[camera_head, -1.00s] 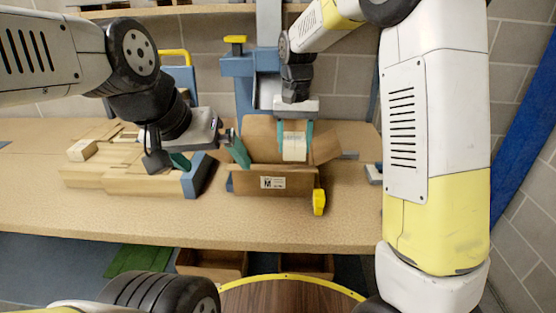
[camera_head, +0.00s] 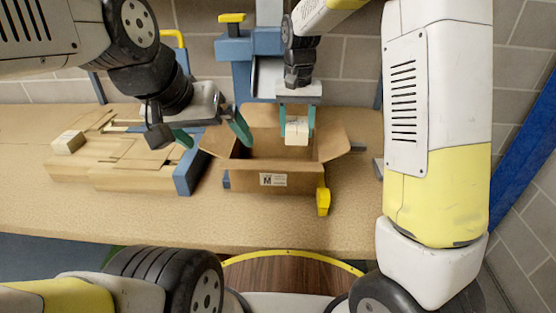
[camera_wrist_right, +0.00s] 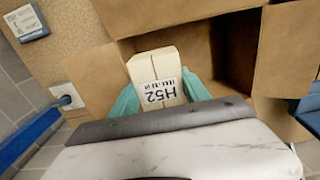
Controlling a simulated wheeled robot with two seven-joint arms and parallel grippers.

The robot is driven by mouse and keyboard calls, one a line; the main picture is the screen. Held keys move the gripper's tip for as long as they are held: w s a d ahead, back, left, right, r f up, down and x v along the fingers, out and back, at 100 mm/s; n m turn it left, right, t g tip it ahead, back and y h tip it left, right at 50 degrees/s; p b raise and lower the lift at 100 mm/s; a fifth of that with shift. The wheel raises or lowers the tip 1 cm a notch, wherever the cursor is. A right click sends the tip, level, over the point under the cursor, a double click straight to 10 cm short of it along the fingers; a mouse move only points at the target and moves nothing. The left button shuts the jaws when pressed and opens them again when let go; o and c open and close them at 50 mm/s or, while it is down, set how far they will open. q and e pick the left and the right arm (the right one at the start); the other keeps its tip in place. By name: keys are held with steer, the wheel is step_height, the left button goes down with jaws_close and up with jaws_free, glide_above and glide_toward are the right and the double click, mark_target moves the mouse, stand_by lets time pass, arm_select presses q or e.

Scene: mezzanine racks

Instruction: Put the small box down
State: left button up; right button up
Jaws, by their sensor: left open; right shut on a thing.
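The small box (camera_head: 297,132) is pale, with a label reading H52 in the right wrist view (camera_wrist_right: 155,72). My right gripper (camera_head: 296,117) is shut on it, with a teal finger on each side. It holds the box over the open brown carton (camera_head: 300,180), towards the carton's back right. Whether the box touches anything below cannot be told. The carton's flaps are spread and its dark inside looks empty where visible. My left gripper (camera_head: 211,134) is open at the carton's left side, one teal finger by the left flap.
Stacked flat cardboard (camera_head: 125,165) lies left on the workbench (camera_head: 120,218), with another small pale box (camera_head: 68,142) on it and a blue stop (camera_head: 190,173) beside it. A yellow item (camera_head: 323,200) stands at the carton's front right corner. The bench front is clear.

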step_height(320, 180, down, 15)
steer(key=shift+f, duration=0.1)
stand_by(0.7)
steer(key=o, duration=1.4)
steer(key=shift+f, duration=0.1)
